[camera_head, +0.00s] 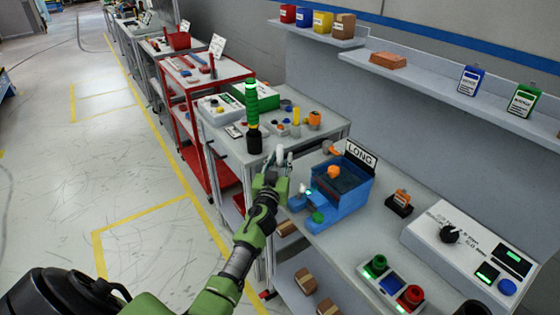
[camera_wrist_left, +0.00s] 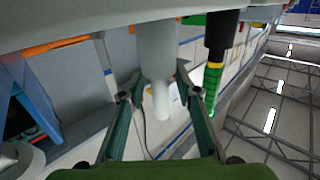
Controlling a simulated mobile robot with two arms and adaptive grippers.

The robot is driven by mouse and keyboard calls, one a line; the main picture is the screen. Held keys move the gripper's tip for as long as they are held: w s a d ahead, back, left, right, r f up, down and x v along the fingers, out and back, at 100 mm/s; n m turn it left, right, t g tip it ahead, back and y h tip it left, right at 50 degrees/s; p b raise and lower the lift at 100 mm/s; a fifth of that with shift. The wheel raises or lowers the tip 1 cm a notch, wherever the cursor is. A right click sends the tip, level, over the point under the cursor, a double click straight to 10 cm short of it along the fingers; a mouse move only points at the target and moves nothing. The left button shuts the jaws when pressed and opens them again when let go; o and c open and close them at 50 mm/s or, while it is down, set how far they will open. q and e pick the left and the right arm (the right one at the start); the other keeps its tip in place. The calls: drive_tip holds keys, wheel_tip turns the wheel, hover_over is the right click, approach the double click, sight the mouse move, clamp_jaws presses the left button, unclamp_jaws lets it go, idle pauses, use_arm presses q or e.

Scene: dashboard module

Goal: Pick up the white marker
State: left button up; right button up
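The white marker (camera_head: 280,153) stands upright by the near edge of the worktable, left of the blue bin. In the left wrist view it is a pale cylinder (camera_wrist_left: 157,55) with a narrower white end. My left gripper (camera_head: 277,164) is at the marker, with a finger on either side of it. In the left wrist view the fingertips (camera_wrist_left: 159,80) are apart, close beside the cylinder; whether they touch it is unclear. My right gripper is not in view.
A green-and-black tool (camera_head: 252,115) stands upright just left of the marker. A blue bin (camera_head: 340,198) with a LONG sign (camera_head: 361,155) is close on the right. A control box (camera_head: 465,248) and a button panel (camera_head: 392,284) are farther right. The floor at left is clear.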

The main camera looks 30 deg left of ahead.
use_arm(q)
clamp_jaws()
